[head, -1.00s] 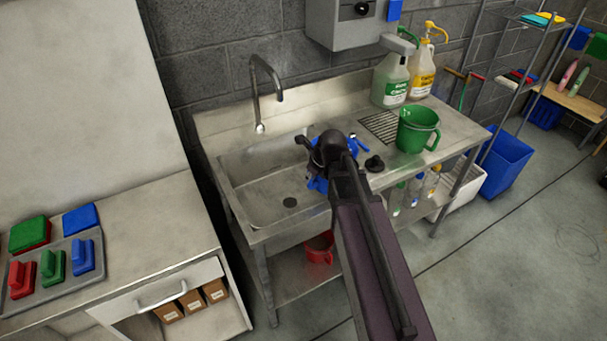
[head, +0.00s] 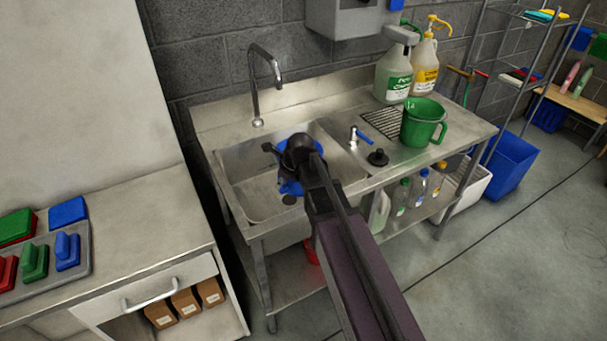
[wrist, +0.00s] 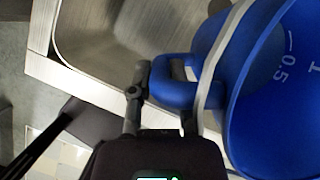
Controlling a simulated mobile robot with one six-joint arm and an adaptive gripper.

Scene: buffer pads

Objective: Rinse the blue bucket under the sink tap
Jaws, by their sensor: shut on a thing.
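The blue bucket (wrist: 262,115) fills the right of the wrist view, with scale marks on its wall. My gripper (wrist: 175,92) is shut on its blue handle. In the head view my gripper (head: 298,160) is over the sink basin (head: 240,200) and hides most of the bucket (head: 289,187); only blue edges show. The sink tap (head: 254,80) curves over the back of the basin, its spout to the left of and behind the bucket. No water shows at the spout. A blue-handled lever (head: 363,138) stands on the counter right of the basin.
Bottles stand on the shelf below.

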